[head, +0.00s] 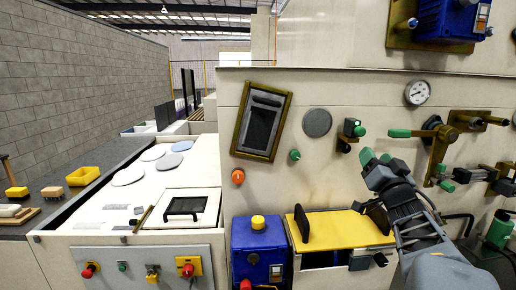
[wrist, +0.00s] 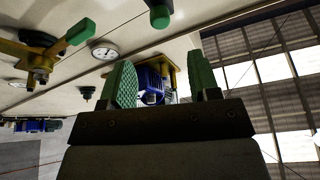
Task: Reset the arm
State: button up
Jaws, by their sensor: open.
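My gripper (head: 376,158) is raised in front of the pale panel wall, above the right part of a yellow shelf (head: 345,230). Its green-padded fingers also show in the wrist view (wrist: 163,82). They stand apart with nothing between them. In the wrist view, a blue motor-like unit on a yellow mount (wrist: 152,80) shows beyond the fingers, at a distance. My arm comes in from the lower right of the head view and hides part of the panel's lower right.
The panel carries a gauge (head: 418,92), a green-handled valve (head: 428,133), a tilted framed window (head: 262,122) and an orange knob (head: 237,176). A blue box with a yellow button (head: 258,252) stands below.

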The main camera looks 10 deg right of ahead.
jog(key=s+d+f+m+g+h, duration=0.2)
jog(key=d+f+g+h, duration=0.25)
jog(key=f+g, duration=0.35)
jog(key=s+a+f+n+g+y, duration=0.15)
jog(key=a+f+g, duration=0.25)
jog(key=f, duration=0.6)
jog(key=s+a+f+n+g+y, duration=0.2)
jog(key=s+a+f, duration=0.1)
jog(key=a, duration=0.5)
jog(key=s+a+f+n+g+y, duration=0.2)
jog(key=s+a+f+n+y, duration=0.1)
jog(key=a, duration=0.6)
jog(key=s+a+f+n+g+y, duration=0.1)
jog(key=s+a+f+n+y, duration=0.1)
jog(key=a, duration=0.6)
notch_tip(320, 180, down, 2)
jog(key=shift+s+a+g+y, duration=0.15)
jog(key=shift+s+g+y, duration=0.25)
jog(key=shift+s+y, duration=0.5)
jog(key=shift+s, duration=0.15)
jog(key=shift+c, duration=0.4)
